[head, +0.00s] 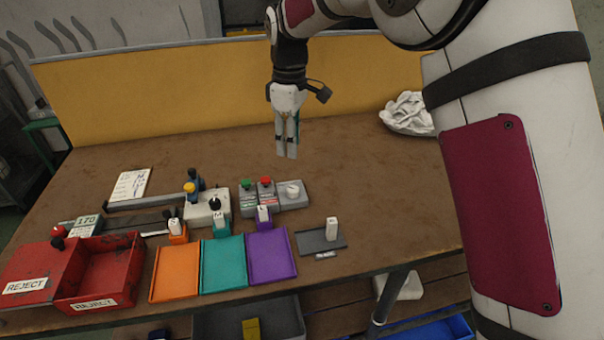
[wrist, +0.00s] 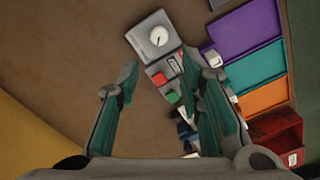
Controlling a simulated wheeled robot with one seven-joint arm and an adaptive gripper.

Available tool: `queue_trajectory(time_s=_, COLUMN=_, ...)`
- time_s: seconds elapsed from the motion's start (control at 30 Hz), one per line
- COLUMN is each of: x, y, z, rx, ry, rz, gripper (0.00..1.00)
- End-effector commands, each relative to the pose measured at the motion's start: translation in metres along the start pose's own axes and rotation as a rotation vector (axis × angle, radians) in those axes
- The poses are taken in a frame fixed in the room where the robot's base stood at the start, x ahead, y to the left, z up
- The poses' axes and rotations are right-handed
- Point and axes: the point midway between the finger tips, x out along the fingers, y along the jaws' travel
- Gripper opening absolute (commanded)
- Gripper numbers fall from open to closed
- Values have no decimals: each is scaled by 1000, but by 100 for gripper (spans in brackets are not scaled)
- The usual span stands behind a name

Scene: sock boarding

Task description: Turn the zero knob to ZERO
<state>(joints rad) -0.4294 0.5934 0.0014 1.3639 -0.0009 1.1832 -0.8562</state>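A round white knob (head: 292,189) sits on a grey box (head: 300,201) on the bench, right of the red and green buttons. In the wrist view the white knob (wrist: 158,36) shows a dark pointer mark; any lettering by it is too small to read. My gripper (head: 287,154) hangs fingers-down above the bench, behind and above the box, apart from it. In the wrist view my gripper (wrist: 160,78) has its fingers spread with nothing held between them. I cannot tell for certain that this white knob is the zero knob.
A green button (head: 247,184) and a red button (head: 265,181) stand beside the knob box. A gauge with a black knob (head: 215,203) is further left. Orange, teal and purple trays (head: 270,258) and red reject bins lie in front.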

Motion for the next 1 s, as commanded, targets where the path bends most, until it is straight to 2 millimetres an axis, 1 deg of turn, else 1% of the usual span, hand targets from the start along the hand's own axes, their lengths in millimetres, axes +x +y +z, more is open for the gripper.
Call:
queue_trajectory(time_s=0.13, x=11, y=0, z=-2, rx=-6, ry=-2, rz=-3, gripper=34)
queue_trajectory(time_s=0.23, x=25, y=0, z=-1, rx=-4, ry=-3, rz=-4, gripper=34)
queue_trajectory(time_s=0.5, x=78, y=-1, z=-1, rx=-3, ry=-4, rz=-4, gripper=34)
queue_trajectory(time_s=0.7, x=113, y=0, z=0, rx=-2, ry=-3, rz=-3, gripper=34)
queue_trajectory(time_s=0.83, x=128, y=0, z=-1, rx=-3, ry=-2, rz=-3, gripper=34)
queue_trajectory(time_s=1.0, x=137, y=0, z=-1, rx=-3, ry=-1, rz=-1, gripper=34)
